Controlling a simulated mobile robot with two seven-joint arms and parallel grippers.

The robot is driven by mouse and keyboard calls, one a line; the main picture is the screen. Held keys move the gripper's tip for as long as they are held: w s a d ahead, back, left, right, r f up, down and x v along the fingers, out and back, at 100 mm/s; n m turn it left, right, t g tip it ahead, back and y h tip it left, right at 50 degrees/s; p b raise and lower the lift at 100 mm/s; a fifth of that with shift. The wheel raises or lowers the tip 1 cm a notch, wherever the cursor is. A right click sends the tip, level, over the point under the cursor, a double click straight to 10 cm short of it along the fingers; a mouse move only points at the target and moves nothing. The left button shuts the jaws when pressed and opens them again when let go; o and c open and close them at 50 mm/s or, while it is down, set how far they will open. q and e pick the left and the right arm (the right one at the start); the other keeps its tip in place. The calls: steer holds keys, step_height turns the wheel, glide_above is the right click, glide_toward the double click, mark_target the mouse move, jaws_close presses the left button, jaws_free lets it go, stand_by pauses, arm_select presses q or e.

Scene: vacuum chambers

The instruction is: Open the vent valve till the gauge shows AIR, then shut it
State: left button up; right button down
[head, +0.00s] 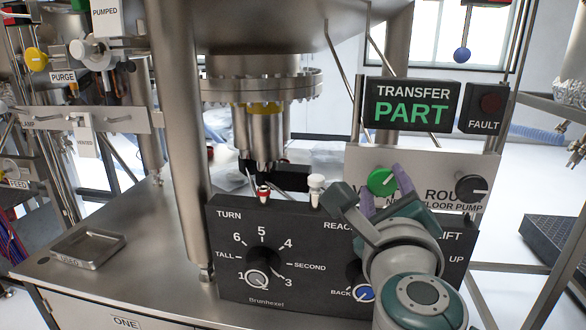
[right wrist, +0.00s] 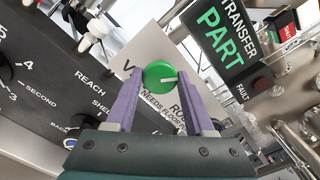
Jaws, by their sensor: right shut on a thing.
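A round green knob (head: 381,182) with a pale pointer mark sits on a white panel (head: 428,163), above a partly hidden label starting with V. My right gripper (head: 383,184) has its purple fingers on either side of the knob and is shut on it. In the right wrist view the knob (right wrist: 158,73) sits between the two fingertips (right wrist: 160,80), its mark pointing right. The dark display (head: 411,105) above reads TRANSFER and, in lit green, PART. My left gripper is not in view.
A black knob (head: 471,188) labelled ROU..., FLOOR PUMP is close on the right. A dark FAULT lamp (head: 490,103) is above it. A black control box (head: 315,268) with dials and small levers stands below left. A steel column (head: 180,130) rises farther left.

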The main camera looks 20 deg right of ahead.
steer(key=n+p, duration=0.2)
steer(key=n, duration=0.2)
steer(key=shift+r, duration=0.1)
steer(key=shift+n+p, duration=0.4)
steer(key=shift+n, duration=0.9)
steer(key=shift+c, duration=1.3)
jaws_free()
steer(key=p+v, duration=0.2)
steer(key=v, duration=0.8)
